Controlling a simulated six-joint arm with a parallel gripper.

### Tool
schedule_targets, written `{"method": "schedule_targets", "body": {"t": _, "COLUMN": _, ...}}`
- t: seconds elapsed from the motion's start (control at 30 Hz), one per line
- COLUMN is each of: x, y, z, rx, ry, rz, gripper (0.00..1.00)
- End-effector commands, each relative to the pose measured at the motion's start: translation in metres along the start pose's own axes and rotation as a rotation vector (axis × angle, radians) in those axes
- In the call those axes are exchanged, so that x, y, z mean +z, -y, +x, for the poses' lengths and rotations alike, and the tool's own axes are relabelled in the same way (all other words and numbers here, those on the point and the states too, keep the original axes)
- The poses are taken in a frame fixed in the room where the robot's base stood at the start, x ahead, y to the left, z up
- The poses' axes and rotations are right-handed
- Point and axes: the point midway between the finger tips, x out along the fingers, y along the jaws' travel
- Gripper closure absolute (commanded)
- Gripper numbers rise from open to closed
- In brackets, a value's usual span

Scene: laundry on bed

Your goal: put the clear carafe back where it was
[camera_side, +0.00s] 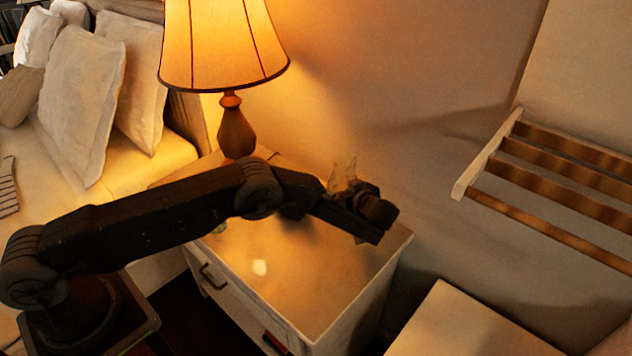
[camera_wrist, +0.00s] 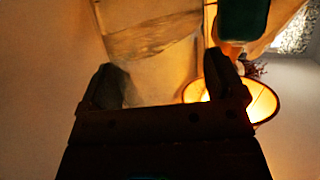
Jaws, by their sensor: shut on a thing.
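The clear carafe (camera_side: 344,174) shows as a pale, see-through shape at the end of my arm, above the far right part of the nightstand. My gripper (camera_side: 362,206) is shut on it, and the jaws hide its lower part. I cannot tell whether its base touches the nightstand top (camera_side: 310,285).
A lit lamp (camera_side: 236,130) stands at the nightstand's back left, behind my arm. The bed (camera_side: 150,180) is at left. A slatted wooden rack (camera_side: 560,180) is at right and a pale box-like surface (camera_side: 470,325) at lower right. The nightstand's front is largely clear.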

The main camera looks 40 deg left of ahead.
Motion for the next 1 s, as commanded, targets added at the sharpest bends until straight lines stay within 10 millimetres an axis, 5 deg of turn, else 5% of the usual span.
{"method": "schedule_targets", "body": {"t": 0.6, "x": -0.056, "y": 0.000, "z": 0.129, "rx": -0.001, "ry": -0.004, "rz": -0.006, "gripper": 0.62}}
{"method": "schedule_targets", "body": {"t": 1.0, "x": -0.070, "y": 0.000, "z": 0.161, "rx": 0.000, "ry": -0.004, "rz": -0.005, "gripper": 0.62}}
